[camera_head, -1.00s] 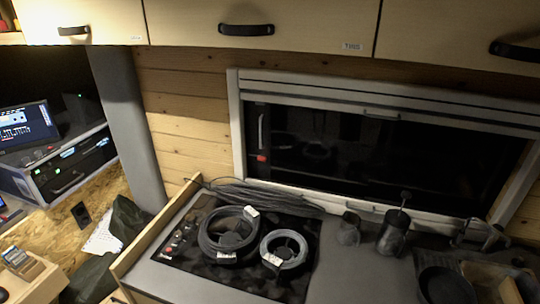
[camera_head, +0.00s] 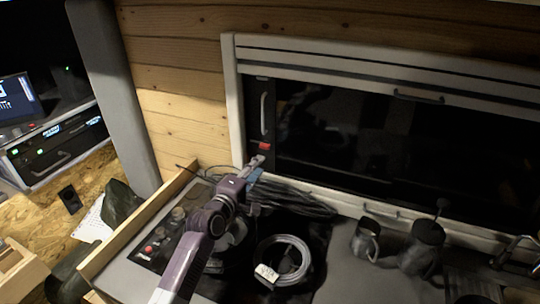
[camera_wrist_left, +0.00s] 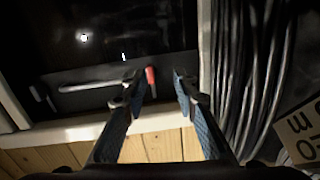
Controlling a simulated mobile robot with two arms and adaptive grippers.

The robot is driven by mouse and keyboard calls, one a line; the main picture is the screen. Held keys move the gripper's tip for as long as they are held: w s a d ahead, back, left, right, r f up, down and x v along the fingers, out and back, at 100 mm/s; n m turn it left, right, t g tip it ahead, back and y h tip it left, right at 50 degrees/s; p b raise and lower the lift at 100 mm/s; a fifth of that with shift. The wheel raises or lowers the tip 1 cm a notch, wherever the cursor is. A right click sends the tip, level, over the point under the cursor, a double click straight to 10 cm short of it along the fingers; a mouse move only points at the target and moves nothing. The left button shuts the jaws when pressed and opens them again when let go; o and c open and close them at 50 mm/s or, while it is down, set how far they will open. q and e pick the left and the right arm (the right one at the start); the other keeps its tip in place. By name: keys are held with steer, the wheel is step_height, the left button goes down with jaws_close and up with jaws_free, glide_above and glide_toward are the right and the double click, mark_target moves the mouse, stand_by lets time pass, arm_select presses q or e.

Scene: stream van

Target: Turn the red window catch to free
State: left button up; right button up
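The red window catch (camera_head: 265,146) is a small red piece low on the left side of the dark window's frame, below a grey vertical handle. In the left wrist view the red catch (camera_wrist_left: 151,82) shows between the blue-padded fingers, nearer the left finger in the picture. My left gripper (camera_head: 257,164) reaches up to just below the catch in the head view. In the wrist view the left gripper (camera_wrist_left: 158,84) is open, its fingers apart on either side of the catch. I cannot tell whether a finger touches it. My right gripper is not in view.
The dark window (camera_head: 345,143) has a pale frame and a rolled blind. A cable bundle (camera_head: 295,198) lies below it, close to the gripper. A coiled cable (camera_head: 283,262) lies on the hob. Metal mugs (camera_head: 366,240) stand to the right. A wooden board edges the counter's left.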

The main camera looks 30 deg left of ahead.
mark_target(263, 148)
arm_select(q)
steer(key=shift+w+a+r+n+t+y, duration=0.2)
steer(key=shift+w+a+r+n, duration=0.1)
steer(key=shift+a, duration=0.15)
steer(key=shift+w+a+r+n+t+y, duration=0.1)
steer(key=shift+w+a+r+n+t, duration=0.15)
steer(key=shift+a, duration=0.2)
steer(key=shift+w+r, duration=0.2)
steer(key=shift+r, duration=0.15)
steer(key=shift+w, duration=1.2)
steer(key=shift+w+a+f+p, duration=0.1)
steer(key=shift+w+p, duration=0.05)
steer(key=shift+w, duration=0.95)
steer(key=shift+w+a+f+p, duration=0.1)
steer(key=shift+w+p, duration=0.05)
steer(key=shift+w, duration=0.9)
steer(key=shift+c, duration=0.4)
steer(key=c, duration=0.5)
jaws_close()
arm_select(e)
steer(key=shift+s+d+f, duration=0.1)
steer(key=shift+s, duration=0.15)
